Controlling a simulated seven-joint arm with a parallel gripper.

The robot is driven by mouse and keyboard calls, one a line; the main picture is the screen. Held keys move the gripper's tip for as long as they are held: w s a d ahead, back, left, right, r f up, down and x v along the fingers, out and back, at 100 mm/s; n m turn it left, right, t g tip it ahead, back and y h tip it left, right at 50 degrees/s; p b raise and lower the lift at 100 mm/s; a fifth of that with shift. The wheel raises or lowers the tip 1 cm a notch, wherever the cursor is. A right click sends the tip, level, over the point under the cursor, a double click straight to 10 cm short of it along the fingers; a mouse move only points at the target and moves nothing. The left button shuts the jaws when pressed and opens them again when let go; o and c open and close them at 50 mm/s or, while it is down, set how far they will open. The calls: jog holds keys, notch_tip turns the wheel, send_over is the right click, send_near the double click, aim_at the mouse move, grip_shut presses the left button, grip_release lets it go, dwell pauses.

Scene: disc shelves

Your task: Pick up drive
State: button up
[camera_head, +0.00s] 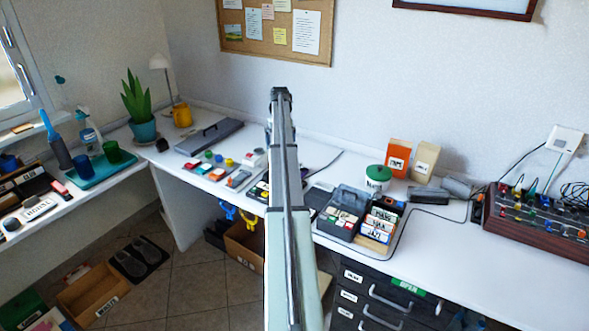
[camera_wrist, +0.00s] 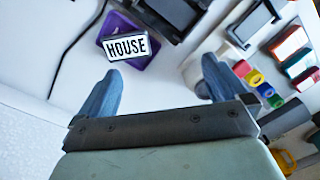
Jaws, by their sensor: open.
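I cannot make out a thing labelled drive in either view. My gripper (camera_wrist: 158,84) is open and empty in the wrist view, its two blue-grey fingers spread over white tabletop. A purple tray (camera_wrist: 148,60) with a white card reading HOUSE (camera_wrist: 126,46) is just beyond the left finger. In the head view, my arm rises through the middle and hides part of the table; the fingertips are not clear there. Dark flat devices (camera_head: 430,194) lie right of the labelled cards (camera_head: 378,222), too small to identify.
A grey divided box (camera_head: 341,216) stands right of my arm. A green-lidded tub (camera_head: 376,178), a red box (camera_head: 398,156) and a cream box (camera_head: 425,161) stand behind it. A mixer-like panel (camera_head: 540,222) with cables is at the right. Small coloured items (camera_head: 217,164) lie left.

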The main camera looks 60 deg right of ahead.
jog(key=s+d+r, duration=0.2)
jog(key=s+d, duration=0.2)
jog(key=d, duration=0.1)
notch_tip(320, 180, down, 9)
jog(key=shift+d+r, duration=0.1)
jog(key=shift+r, duration=0.05)
jog(key=shift+a+f, duration=0.15)
jog(key=shift+f, duration=1.15)
jog(key=shift+a+f, duration=0.1)
jog(key=shift+f, duration=1.2)
jog(key=c, duration=0.9)
notch_tip(320, 180, up, 8)
jog(key=shift+s+a+f, duration=0.1)
jog(key=shift+a, duration=0.05)
jog(key=shift+f+m, duration=0.3)
jog(key=shift+m, duration=0.2)
jog(key=m, duration=0.3)
jog(key=shift+f, duration=0.2)
jog(key=m, duration=0.5)
jog(key=shift+f, duration=0.1)
jog(key=shift+f, duration=3.3)
